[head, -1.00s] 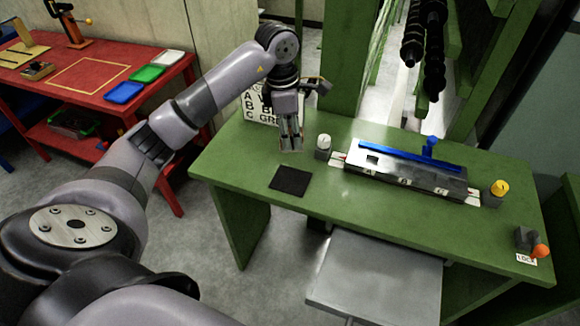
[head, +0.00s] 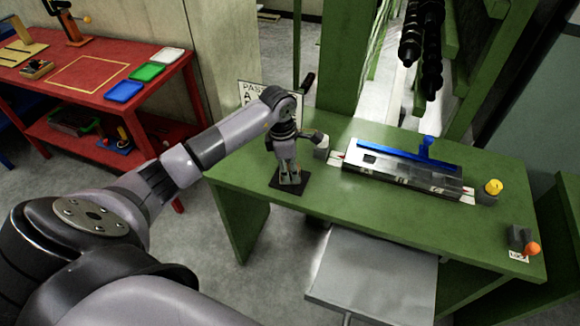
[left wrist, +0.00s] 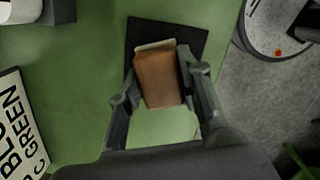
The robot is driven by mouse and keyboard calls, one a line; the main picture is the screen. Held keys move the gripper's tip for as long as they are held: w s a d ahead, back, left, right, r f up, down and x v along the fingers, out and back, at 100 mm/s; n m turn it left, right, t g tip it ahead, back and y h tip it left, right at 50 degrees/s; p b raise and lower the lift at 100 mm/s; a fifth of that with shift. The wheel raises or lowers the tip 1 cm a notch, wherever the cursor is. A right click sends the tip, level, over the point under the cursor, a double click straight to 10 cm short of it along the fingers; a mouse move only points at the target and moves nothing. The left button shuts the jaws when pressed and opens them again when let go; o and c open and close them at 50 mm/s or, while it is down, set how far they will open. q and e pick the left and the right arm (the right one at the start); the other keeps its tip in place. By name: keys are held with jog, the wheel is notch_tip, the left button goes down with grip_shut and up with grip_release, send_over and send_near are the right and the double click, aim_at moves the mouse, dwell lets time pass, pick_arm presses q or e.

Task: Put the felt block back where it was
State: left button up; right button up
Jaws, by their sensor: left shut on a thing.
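The felt block (left wrist: 158,78) shows in the left wrist view as a brown block with a pale edge. My left gripper (left wrist: 156,92) is shut on it, one finger on each side. In the head view my left gripper (head: 290,178) points down at the black square mat (head: 297,189) on the green bench. The mat also shows behind the block in the left wrist view (left wrist: 192,32). Whether the block touches the mat I cannot tell. My right gripper is not in view.
On the green bench (head: 400,215), a white-topped knob (head: 321,147) stands close to the right of my gripper. Further right are a metal fixture with a blue bar (head: 400,155), a yellow knob (head: 493,187) and an orange knob (head: 533,249). A lettered sign (head: 256,95) stands behind.

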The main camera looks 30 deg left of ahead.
pick_arm(q)
jog(key=shift+f, duration=0.15)
jog(key=o, duration=1.1)
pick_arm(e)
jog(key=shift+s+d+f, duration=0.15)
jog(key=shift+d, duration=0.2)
pick_arm(q)
jog(key=shift+r, duration=0.35)
jog(key=shift+s+a+r+b, duration=0.2)
jog(key=shift+r+b, duration=0.3)
jog(key=shift+r, duration=1.45)
jog(key=shift+s+a+r+b, duration=0.15)
jog(key=shift+r+b, duration=0.35)
jog(key=shift+r, duration=1.4)
jog(key=shift+s+a+r+b, duration=0.1)
jog(key=shift+a+r+b, duration=0.3)
jog(key=shift+r, duration=1.55)
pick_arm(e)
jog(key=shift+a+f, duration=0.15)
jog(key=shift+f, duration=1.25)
pick_arm(q)
jog(key=shift+d, duration=0.15)
